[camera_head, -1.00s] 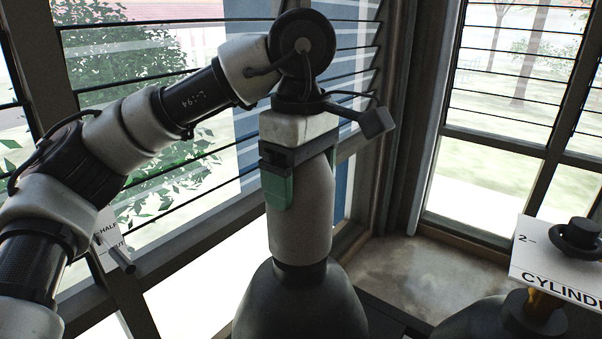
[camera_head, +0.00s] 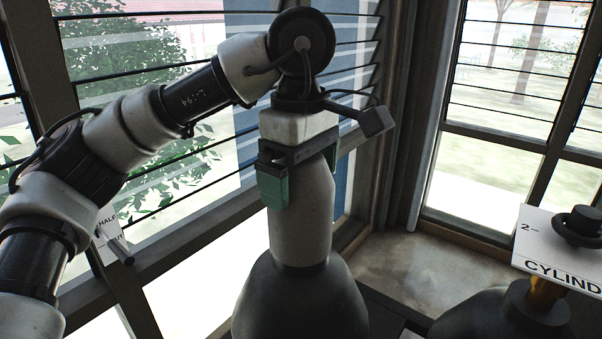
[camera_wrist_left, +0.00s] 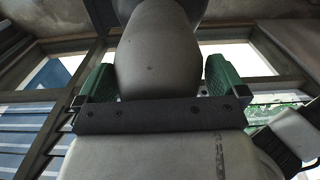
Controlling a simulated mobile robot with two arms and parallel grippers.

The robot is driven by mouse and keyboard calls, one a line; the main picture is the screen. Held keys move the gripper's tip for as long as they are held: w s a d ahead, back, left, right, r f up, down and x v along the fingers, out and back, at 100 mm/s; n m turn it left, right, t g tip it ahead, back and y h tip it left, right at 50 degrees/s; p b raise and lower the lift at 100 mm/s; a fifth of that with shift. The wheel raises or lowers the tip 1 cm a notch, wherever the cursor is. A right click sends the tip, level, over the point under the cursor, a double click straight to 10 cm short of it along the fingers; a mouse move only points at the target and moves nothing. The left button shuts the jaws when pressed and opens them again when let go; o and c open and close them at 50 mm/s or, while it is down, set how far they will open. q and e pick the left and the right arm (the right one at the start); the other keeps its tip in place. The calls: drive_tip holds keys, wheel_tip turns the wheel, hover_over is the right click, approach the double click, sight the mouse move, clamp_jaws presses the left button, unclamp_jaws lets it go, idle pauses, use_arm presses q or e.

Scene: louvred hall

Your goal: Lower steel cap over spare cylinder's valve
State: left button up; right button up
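The steel cap (camera_head: 308,225) is a plain grey, upright rounded sleeve standing over the top of the dark spare cylinder (camera_head: 297,305). Its lower rim meets the cylinder's shoulder, with no clear gap showing. The valve is hidden. My left gripper (camera_head: 273,185) is around the cap's upper part with its green fingers pointing down. In the left wrist view the cap (camera_wrist_left: 158,65) stands between the two fingers (camera_wrist_left: 160,78), which are spread with narrow gaps beside it; the gripper looks open. My right gripper is not in view.
At right stands another dark cylinder (camera_head: 478,318) with a brass valve (camera_head: 545,292), a black handwheel (camera_head: 582,224) and a white card (camera_head: 545,256) reading "2– CYLIND". Louvred windows (camera_head: 130,60) rise close behind my left arm. Bare floor (camera_head: 405,262) shows between the cylinders.

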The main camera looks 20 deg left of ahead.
use_arm(q)
wheel_tip(320, 180, up, 7)
drive_tip(key=p, duration=0.6)
drive_tip(key=shift+p, duration=0.4)
drive_tip(key=shift+r, duration=0.3)
wheel_tip(320, 180, up, 10)
